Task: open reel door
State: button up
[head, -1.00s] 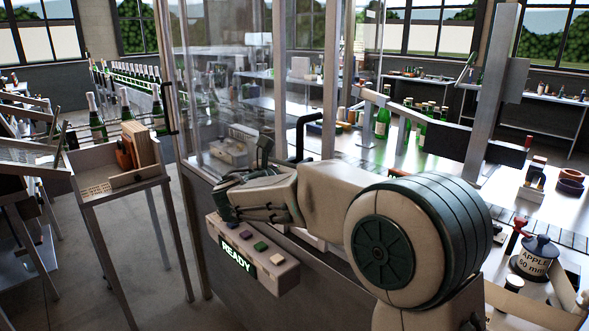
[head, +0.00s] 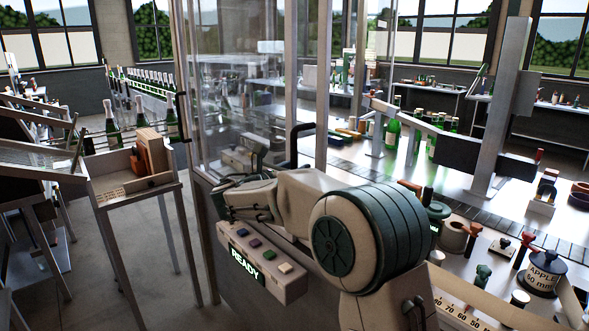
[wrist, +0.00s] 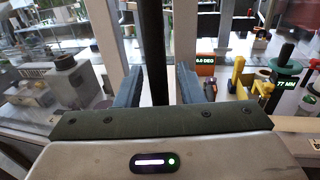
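The reel door looks like the clear panel (head: 240,90) in a metal frame in the head view. A black bar handle (head: 297,145) stands at its right side, its lower part hidden behind my arm. In the wrist view a black upright bar (wrist: 152,45), which looks like this handle, runs between the two blue-grey fingers of my gripper (wrist: 158,85). The fingers are apart, with a visible gap on the bar's right side; contact on the left is unclear. In the head view my fingers are mostly hidden by my arm. The door looks closed.
A control box (head: 262,262) reading READY sits below my forearm. A wooden-partitioned bin (head: 130,180) stands on a stand at left.

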jog(key=shift+a, duration=0.1)
jog(key=b+v, duration=0.2)
jog(key=v, duration=1.1)
jog(key=shift+s+a+b, duration=0.2)
jog(key=shift+s+b, duration=0.1)
jog(key=s+d+f+m+g+y, duration=0.1)
jog(key=s+d+f+m+g, duration=0.4)
jog(key=d, duration=0.4)
jog(key=s+d+f+m+g+y, duration=0.2)
jog(key=s+d+f+m+g, duration=0.35)
jog(key=d, duration=0.45)
jog(key=s+f+m+y, duration=0.4)
jog(key=s+m, duration=0.4)
jog(key=s, duration=0.1)
jog(key=s+d+f+m+y, duration=0.1)
jog(key=s+f+m+y, duration=0.3)
jog(key=s+m, duration=0.5)
jog(key=shift+f+y, duration=0.3)
jog(key=shift+f, duration=0.3)
jog(key=shift+d+m, duration=0.25)
